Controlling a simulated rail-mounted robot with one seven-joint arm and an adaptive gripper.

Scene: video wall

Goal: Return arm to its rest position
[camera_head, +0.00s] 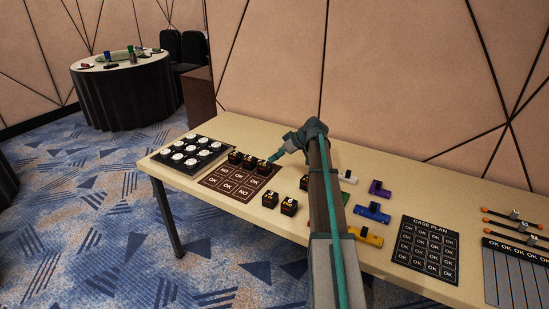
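My arm reaches up from the lower middle of the head view over the beige table (225,125). It bends at the top, and its end points down and left. My gripper (271,159) is small in the picture, just by the rightmost of several black cubes (248,161) in a row along the back of a brown board marked OK and NO (225,184). I cannot tell whether it touches that cube, or whether its fingers are open or shut.
Two black cubes (280,203) stand right of the board, with another dark one partly behind my arm. A black tray of white discs (190,153) lies left. Coloured blocks (372,213), a black CASE PLAN board (426,250) and a slotted rack (515,265) lie right. A wall stands behind.

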